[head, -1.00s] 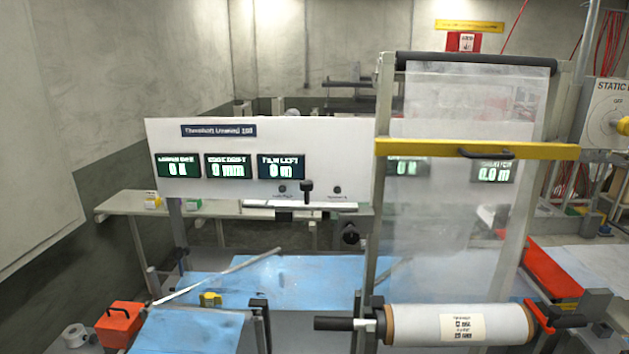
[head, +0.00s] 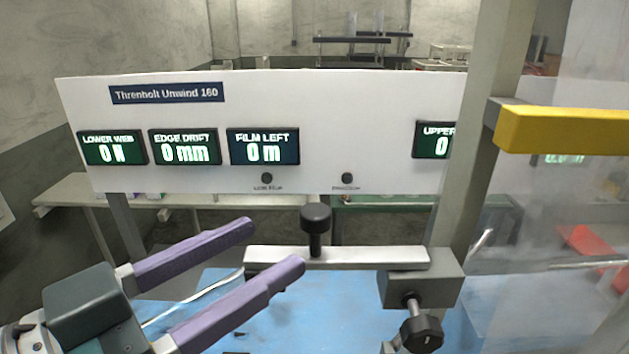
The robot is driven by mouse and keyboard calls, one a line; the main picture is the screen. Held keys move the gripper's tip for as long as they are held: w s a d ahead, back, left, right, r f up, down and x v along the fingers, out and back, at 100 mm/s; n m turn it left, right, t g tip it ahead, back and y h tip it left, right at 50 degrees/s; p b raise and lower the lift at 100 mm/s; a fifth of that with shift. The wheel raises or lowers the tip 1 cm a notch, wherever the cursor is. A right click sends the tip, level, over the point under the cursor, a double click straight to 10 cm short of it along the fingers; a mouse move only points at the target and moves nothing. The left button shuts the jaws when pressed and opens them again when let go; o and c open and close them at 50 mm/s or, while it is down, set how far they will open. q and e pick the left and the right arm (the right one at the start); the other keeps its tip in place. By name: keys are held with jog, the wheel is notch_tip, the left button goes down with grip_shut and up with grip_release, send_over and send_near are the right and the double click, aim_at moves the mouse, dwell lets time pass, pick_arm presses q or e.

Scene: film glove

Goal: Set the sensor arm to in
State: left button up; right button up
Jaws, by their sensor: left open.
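A flat metal bar (head: 365,257), which looks like the sensor arm, lies level below the white panel and meets a grey block (head: 425,277) at its right end. A black knob on a short stem (head: 316,219) stands up from the bar. A second black knob (head: 421,333) is below the block. My left gripper (head: 276,246) has two purple fingers, open and empty, pointing right and slightly up. Its fingertips are by the bar's left end, with the nearer finger overlapping it in the picture. I cannot tell whether they touch. My right gripper is not in view.
The white panel (head: 330,100) has lit displays (head: 264,146) reading 0 and two small dark buttons. An upright post (head: 490,130) with a yellow bar (head: 560,131) and clear film stands on the right. Blue sheet (head: 225,300) lies below.

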aim_at(304, 222)
pick_arm(q)
jog(key=p+x, duration=0.1)
jog(key=x, duration=0.5)
jog(key=shift+d+r, duration=0.1)
jog(key=shift+p+x, duration=0.35)
jog(key=shift+x, duration=0.45)
jog(key=shift+c, duration=0.2)
grip_shut()
dwell(0.4)
